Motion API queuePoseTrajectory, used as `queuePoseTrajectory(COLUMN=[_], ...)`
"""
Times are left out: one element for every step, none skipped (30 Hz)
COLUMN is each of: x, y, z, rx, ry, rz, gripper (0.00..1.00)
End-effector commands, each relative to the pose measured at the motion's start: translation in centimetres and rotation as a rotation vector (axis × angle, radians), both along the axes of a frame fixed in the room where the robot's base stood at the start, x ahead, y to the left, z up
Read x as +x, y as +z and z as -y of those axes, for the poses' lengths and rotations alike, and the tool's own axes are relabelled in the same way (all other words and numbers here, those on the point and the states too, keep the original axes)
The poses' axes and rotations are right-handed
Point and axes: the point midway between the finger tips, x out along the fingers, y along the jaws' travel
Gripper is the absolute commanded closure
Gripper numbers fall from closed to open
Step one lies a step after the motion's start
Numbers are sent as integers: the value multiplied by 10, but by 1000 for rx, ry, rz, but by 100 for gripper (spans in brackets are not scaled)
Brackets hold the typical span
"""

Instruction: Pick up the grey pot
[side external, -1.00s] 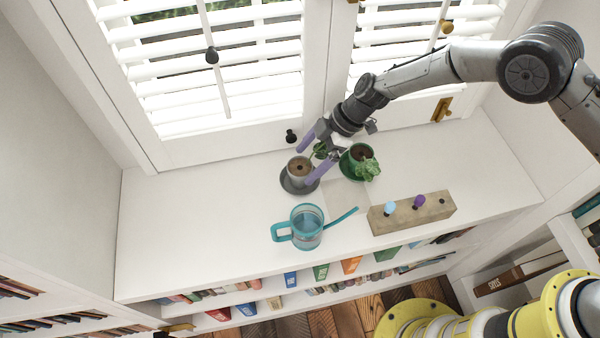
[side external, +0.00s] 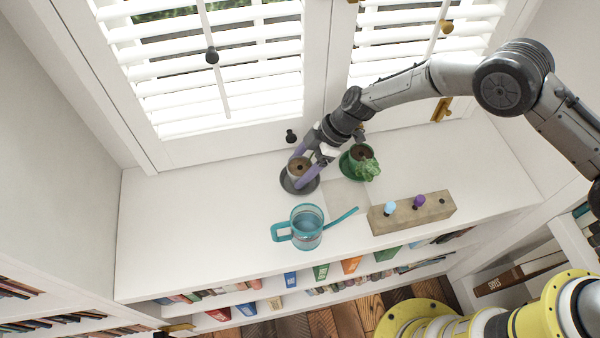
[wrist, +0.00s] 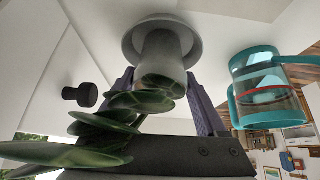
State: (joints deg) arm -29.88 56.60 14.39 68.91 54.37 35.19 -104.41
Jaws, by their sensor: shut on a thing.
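The grey pot (side external: 297,177) stands upright on a dark grey saucer (side external: 286,186) on the white shelf top, with brown soil inside. In the wrist view the pot (wrist: 160,52) sits on its saucer (wrist: 131,38), and green leaves (wrist: 110,135) hide part of its top. My gripper (side external: 301,171) comes down from the upper right with its purple fingers on opposite sides of the pot. It is shut on the pot. In the wrist view my gripper (wrist: 160,78) has a finger on each side of the pot. The saucer shows no gap under the pot.
A wooden block (side external: 410,214) holds coloured pegs. The shelf top to the left is clear.

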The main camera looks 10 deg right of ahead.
Motion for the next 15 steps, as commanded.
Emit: queuePoseTrajectory(x=[0, 0, 0, 0, 1, 1, 1, 1, 1, 1, 1, 1, 1, 1, 1], y=[0, 0, 0, 0, 1, 1, 1, 1, 1, 2, 2, 3, 4, 5, 7], z=[0, 0, 0, 0, 0, 0, 0, 0, 0, 0, 0, 0, 0, -1, -1], rx=[0, 0, 0, 0, 2, 2, 2, 2, 2, 2, 2, 2, 2, 2, 2], ry=[0, 0, 0, 0, 0, 0, 0, 0, 0, 0, 0, 0, 0, 0, 1], rz=[0, 0, 0, 0, 2, 2, 2, 2, 2, 2, 2, 2, 2, 2, 3], gripper=[86, 92, 99, 100, 100, 100, 100, 100, 100, 100, 100, 100, 100, 100, 100])
